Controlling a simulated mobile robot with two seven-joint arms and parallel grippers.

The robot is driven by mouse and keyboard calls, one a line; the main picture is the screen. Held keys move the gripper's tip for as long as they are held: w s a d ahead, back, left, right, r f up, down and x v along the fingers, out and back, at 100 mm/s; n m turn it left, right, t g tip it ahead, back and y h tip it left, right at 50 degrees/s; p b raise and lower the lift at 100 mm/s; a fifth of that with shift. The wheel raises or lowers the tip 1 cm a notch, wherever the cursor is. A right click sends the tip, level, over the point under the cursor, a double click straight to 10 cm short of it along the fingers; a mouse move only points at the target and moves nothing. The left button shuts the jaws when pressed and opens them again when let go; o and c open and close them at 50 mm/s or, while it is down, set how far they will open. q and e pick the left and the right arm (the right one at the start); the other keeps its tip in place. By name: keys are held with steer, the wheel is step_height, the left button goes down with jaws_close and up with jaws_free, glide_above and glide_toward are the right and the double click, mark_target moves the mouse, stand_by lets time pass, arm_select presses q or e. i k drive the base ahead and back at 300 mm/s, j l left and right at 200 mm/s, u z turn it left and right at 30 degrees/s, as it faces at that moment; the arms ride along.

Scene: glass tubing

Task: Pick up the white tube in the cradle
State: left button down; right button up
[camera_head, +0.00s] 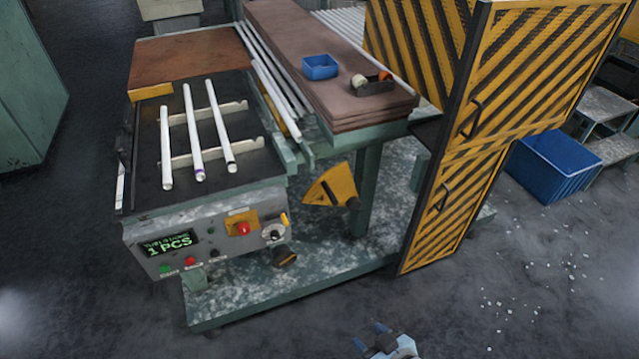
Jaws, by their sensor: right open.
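Three white tubes lie side by side, apart, across two pale notched cradle rails (240,105) on the machine's dark bed: a left tube (165,140), a middle tube (193,135) and a right tube (221,128). The middle tube has a purplish mark near its front end. Another white tube (275,95) lies in a channel right of the bed. My right gripper (371,337) is open and empty at the bottom edge, well in front of the machine and far from the tubes. My left gripper is not in view.
The machine's front panel (205,245) has a display reading "1 PCS", buttons and a knob. A small blue bin (320,67) stands on the brown bench top. A yellow-black striped cabinet (440,200) stands to the right, with a blue crate (553,167) beyond it. Open floor lies in front.

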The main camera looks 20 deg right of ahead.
mark_target(298, 137)
steer(key=i+j+u, duration=0.35)
steer(key=i, duration=0.15)
steer(key=i+u, duration=0.4)
steer(key=i, duration=0.1)
